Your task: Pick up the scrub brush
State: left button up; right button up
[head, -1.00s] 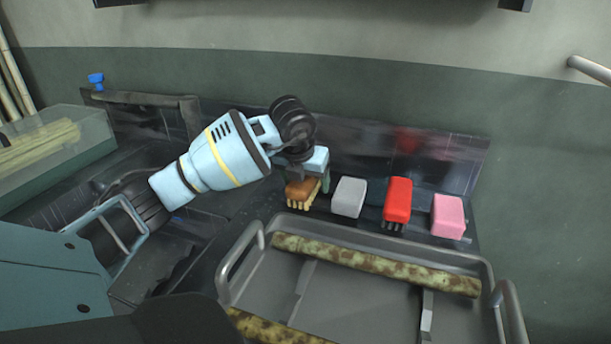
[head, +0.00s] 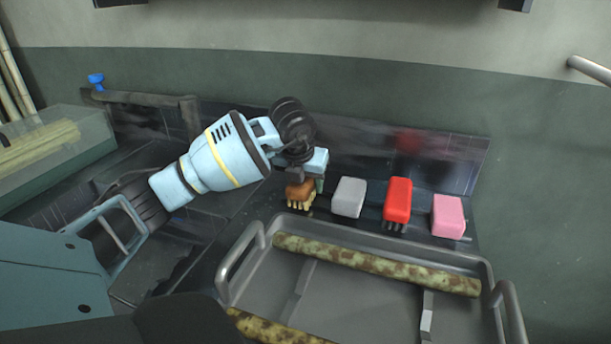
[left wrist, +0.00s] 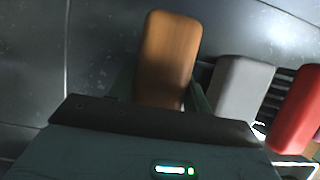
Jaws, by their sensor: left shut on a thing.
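The scrub brush (head: 300,190) has a brown wooden back and pale bristles pointing down. It is at the left end of a row on the dark counter, behind the tray. My left gripper (head: 307,178) is shut on it from above. In the left wrist view the brown back of the brush (left wrist: 167,58) stands between the fingers (left wrist: 160,95), whose tips are partly hidden. I cannot tell whether the bristles touch the counter. My right gripper is not in view.
A grey block (head: 349,197), a red brush (head: 397,200) and a pink block (head: 448,216) stand to the right of the brush. A grey metal tray (head: 375,305) with mottled cane pieces (head: 375,265) is in front. A dark metal backsplash (head: 440,160) rises close behind.

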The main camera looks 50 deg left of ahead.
pick_arm(q)
jog(key=shift+r, duration=0.1)
jog(key=shift+r, duration=0.2)
notch_tip(320, 180, up, 10)
jog(key=shift+f+p, duration=0.25)
jog(key=shift+p, duration=0.35)
jog(key=shift+r, duration=0.25)
